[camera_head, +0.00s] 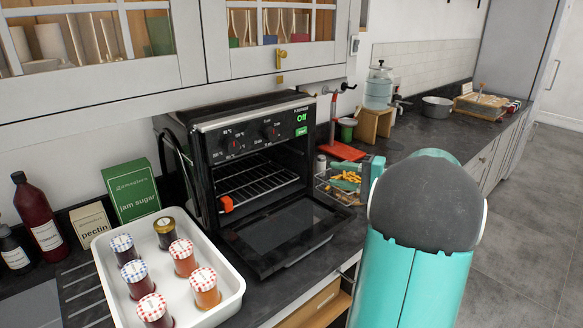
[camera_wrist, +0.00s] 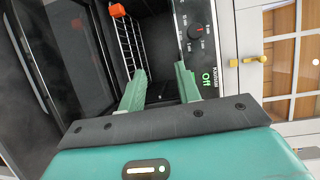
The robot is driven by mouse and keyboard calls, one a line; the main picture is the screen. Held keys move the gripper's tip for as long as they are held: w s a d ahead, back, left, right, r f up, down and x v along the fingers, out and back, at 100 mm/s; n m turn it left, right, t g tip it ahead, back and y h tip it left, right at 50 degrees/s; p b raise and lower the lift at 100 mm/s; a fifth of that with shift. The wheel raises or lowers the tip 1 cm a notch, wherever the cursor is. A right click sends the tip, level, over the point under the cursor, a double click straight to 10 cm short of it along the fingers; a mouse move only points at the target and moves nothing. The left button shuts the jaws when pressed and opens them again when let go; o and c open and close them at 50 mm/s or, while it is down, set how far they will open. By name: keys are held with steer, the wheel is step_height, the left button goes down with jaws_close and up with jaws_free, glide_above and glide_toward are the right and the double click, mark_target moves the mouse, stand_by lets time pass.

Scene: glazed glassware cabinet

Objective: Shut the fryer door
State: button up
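The fryer is a black countertop oven (camera_head: 205,140) with a dark control panel reading "Off". Its glass door (camera_head: 285,235) is hinged at the bottom and hangs open, folded down over the counter. A wire rack (camera_head: 258,178) shows inside, with an orange clip (camera_head: 226,204) at its left front. In the wrist view the lowered door (camera_wrist: 75,50) fills the left, and the rack (camera_wrist: 130,45) and control panel (camera_wrist: 197,35) lie beyond my fingers. My gripper (camera_wrist: 160,84) is open, its two green fingers apart with nothing visible between them. My arm largely hides it in the head view.
A white tray (camera_head: 232,288) of jars stands close left of the door. A wire basket (camera_head: 325,186) with yellow pieces and a red-based stand (camera_head: 342,151) are to the right of the oven. Glazed wall cabinets (camera_head: 190,62) hang above. Floor on the right is clear.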

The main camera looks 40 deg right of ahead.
steer(key=shift+c, duration=0.2)
steer(key=shift+s+f, duration=0.1)
steer(key=shift+f, duration=0.25)
steer(key=c, duration=0.4)
steer(key=s+f+m, duration=0.1)
steer(key=f+m, duration=0.2)
steer(key=f, duration=0.1)
steer(key=s+f+m+t+h, duration=0.1)
steer(key=s+f+m, duration=0.1)
steer(key=f+m, duration=0.1)
steer(key=s+f+m+t, duration=0.1)
steer(key=f+m, duration=0.2)
steer(key=f, duration=0.3)
steer(key=shift+s+d+f+h, duration=0.1)
steer(key=shift+s+d+h, duration=0.05)
steer(key=shift+s+h, duration=0.15)
jaws_close()
steer(key=m+t+h, duration=0.3)
steer(key=m+h, duration=0.2)
steer(key=m, duration=0.8)
glide_toward(325, 262)
step_height(325, 262, up, 4)
steer(key=x, duration=1)
steer(key=shift+f, duration=0.25)
steer(key=shift+r+g, duration=0.1)
steer(key=shift+g, duration=0.2)
